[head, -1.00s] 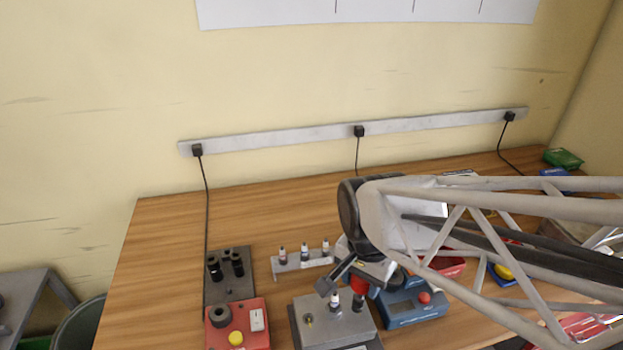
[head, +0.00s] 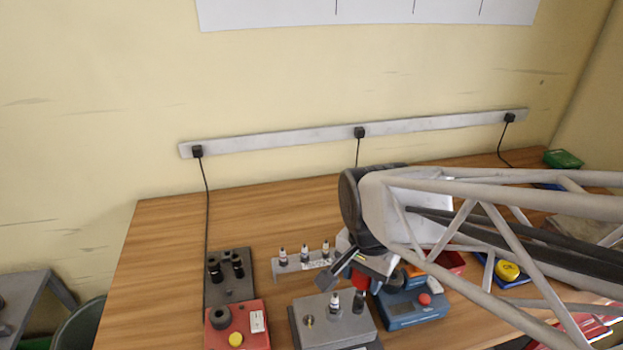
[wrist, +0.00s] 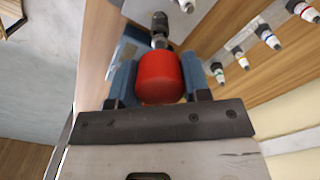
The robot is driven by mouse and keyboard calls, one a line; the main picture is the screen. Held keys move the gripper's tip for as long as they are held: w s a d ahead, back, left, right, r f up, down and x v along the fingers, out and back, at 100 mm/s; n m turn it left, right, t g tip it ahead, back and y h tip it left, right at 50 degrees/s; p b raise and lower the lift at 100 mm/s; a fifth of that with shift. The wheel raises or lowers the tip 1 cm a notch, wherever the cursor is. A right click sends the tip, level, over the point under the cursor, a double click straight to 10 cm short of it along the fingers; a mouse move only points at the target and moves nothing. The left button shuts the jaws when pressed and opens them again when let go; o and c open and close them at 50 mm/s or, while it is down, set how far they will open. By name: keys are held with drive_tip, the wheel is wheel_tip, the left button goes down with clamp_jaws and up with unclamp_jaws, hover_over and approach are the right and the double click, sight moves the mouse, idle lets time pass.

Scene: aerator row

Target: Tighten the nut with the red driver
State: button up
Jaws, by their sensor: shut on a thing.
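My gripper (wrist: 158,92) is shut on the red driver (wrist: 160,74), with a blue finger on each side of its handle. The driver's metal shaft and dark tip (wrist: 159,30) point away from the gripper. In the head view the red handle (head: 361,283) shows under my wrist, and its dark lower end (head: 358,302) is over the right part of the grey block (head: 335,328). The nut cannot be made out there; whether the tip touches it, I cannot tell. A small white-and-dark fitting (head: 334,302) stands upright on the block, left of the driver.
A rack (head: 300,267) holds several fittings behind the block. A red box (head: 238,330) with a yellow button and a dark socket stand (head: 230,275) are left. A blue meter (head: 412,309) stands close on the right. Bare wood lies at the far left.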

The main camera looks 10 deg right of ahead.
drive_tip(key=shift+r, duration=1.25)
drive_tip(key=shift+w, duration=0.1)
